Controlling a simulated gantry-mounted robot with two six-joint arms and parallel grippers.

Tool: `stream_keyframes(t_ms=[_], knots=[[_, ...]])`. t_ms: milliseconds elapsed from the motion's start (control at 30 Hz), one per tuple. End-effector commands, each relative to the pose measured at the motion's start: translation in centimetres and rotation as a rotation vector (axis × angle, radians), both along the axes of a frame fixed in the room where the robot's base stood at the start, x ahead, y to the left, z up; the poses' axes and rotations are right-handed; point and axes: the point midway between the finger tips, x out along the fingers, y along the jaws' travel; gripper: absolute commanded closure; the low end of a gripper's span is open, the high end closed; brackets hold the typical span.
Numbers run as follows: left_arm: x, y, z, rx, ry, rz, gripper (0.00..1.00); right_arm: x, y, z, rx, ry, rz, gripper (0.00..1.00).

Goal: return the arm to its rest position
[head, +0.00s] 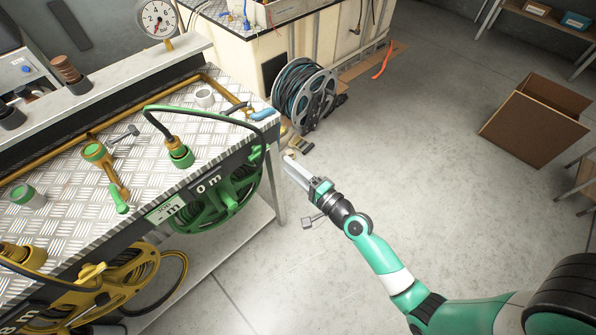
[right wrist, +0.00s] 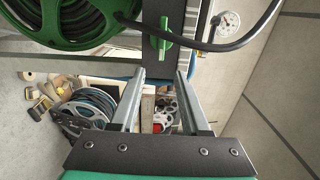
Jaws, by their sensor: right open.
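My right arm comes in from the lower right of the head view. Its gripper (head: 288,163) hangs over open floor, just right of the bench's front corner. In the right wrist view its two parallel fingers (right wrist: 160,80) stand apart with nothing between them. The green hose reel (head: 225,200) is mounted at the bench front, left of the gripper and apart from it. The green reel also shows at the top left of the right wrist view (right wrist: 65,22). My left gripper does not show in either view.
The metal-topped bench (head: 70,205) fills the left, with a yellow reel (head: 125,275) below its front edge. A grey-blue hose reel (head: 303,98) stands on the floor behind. A cardboard box (head: 535,120) is at right. The central floor is clear.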

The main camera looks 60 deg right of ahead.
Motion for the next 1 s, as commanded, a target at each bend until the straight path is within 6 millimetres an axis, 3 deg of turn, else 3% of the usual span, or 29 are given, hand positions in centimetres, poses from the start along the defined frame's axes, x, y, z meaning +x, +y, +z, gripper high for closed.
stream_keyframes(t_ms=[100, 200, 833, 933, 1000], knots=[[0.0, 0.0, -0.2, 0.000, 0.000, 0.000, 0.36, -2.0, 0.4, -0.1, 0.000, 0.001, 0.000, 0.54], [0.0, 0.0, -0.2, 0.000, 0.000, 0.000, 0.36, -2.8, 0.6, 0.0, 0.000, 0.000, 0.000, 0.54], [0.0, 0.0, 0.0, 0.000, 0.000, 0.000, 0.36, -2.8, 0.9, 0.2, 0.000, 0.000, 0.007, 0.54], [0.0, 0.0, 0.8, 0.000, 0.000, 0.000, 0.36, -1.5, 1.9, 2.4, -0.013, -0.029, 0.039, 0.54], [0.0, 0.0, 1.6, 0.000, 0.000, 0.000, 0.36, 0.3, 2.9, 5.8, -0.035, -0.084, 0.075, 0.54]])
